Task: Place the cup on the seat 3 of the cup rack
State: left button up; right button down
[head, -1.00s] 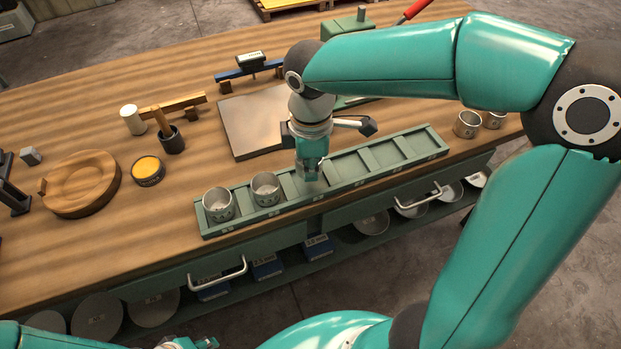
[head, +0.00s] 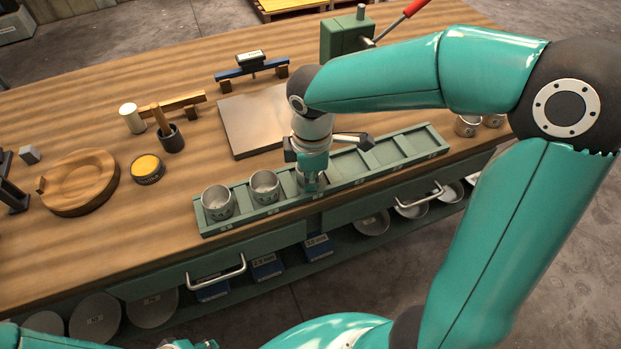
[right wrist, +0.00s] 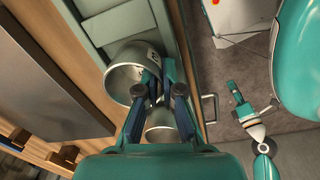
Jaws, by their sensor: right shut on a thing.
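The green cup rack (head: 272,211) lies along the front of the bench, with numbered seats. Two metal cups, one (head: 217,203) in the leftmost seat and one (head: 264,187) in the second, stand upright. My right gripper (head: 312,187) points down over the third seat, shut on a metal cup (right wrist: 128,76). In the head view the gripper mostly hides this cup. Whether its base touches the seat, I cannot tell. Another cup (right wrist: 162,122) shows behind the fingers in the right wrist view. My left gripper (head: 200,343) is cut off at the bottom edge.
The rack's seats to the right of my right gripper are empty. Two more cups (head: 466,126) stand beyond the rack's right end. A flat plate (head: 250,125) lies behind the rack.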

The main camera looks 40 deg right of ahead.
jog(key=c, duration=1.3)
grip_release()
jog(key=shift+s+a+f, duration=0.1)
jog(key=shift+s+f, duration=0.2)
jog(key=shift+f, duration=0.35)
jog(key=shift+c, duration=0.2)
jog(key=shift+w+f, duration=0.15)
jog(key=shift+w, duration=0.1)
jog(key=shift+r, duration=0.2)
jog(key=shift+w+r+p, duration=0.1)
jog(key=shift+r+p, duration=0.4)
jog(key=shift+r, duration=0.05)
notch_tip(320, 180, up, 12)
jog(key=shift+r+p, duration=0.15)
jog(key=shift+p, duration=0.4)
jog(key=shift+s, duration=0.2)
